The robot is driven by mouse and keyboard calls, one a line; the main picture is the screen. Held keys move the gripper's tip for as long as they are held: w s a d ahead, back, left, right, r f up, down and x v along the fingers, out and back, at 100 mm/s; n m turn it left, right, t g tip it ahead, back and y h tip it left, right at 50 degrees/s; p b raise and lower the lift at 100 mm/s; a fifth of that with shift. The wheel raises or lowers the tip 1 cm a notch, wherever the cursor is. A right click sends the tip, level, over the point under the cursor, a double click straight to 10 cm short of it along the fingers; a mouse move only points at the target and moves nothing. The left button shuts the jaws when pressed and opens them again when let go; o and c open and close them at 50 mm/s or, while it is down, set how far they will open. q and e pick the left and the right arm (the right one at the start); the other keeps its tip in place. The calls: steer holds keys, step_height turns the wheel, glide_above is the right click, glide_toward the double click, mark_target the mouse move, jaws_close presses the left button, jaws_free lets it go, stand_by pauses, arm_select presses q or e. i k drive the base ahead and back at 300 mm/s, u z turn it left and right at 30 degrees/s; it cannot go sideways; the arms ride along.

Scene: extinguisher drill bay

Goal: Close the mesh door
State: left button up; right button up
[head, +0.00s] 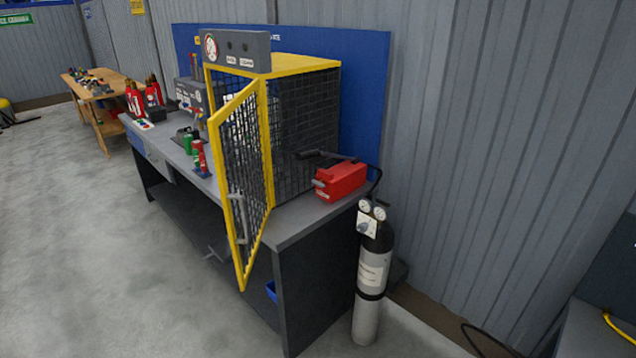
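The mesh door (242,180) has a yellow frame and dark wire mesh. It stands open, swung out over the front edge of the grey workbench. A grey pull handle (238,217) is on its lower part. The door belongs to a mesh cage (308,112) with a yellow top, which stands on the bench. The inside of the cage is partly hidden behind the open door. Neither of my grippers shows in the head view.
A red box-shaped tool (341,182) lies on the bench right of the cage. A gas cylinder (371,285) with gauges stands on the floor by the bench end. Red extinguishers (145,97) stand farther back. The floor (90,230) left of the bench is clear.

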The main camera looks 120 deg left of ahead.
mark_target(215, 121)
steer(key=u, duration=4.4)
steer(key=i, duration=1.65)
steer(key=u, duration=0.05)
steer(key=k, duration=0.5)
steer(key=z, duration=0.05)
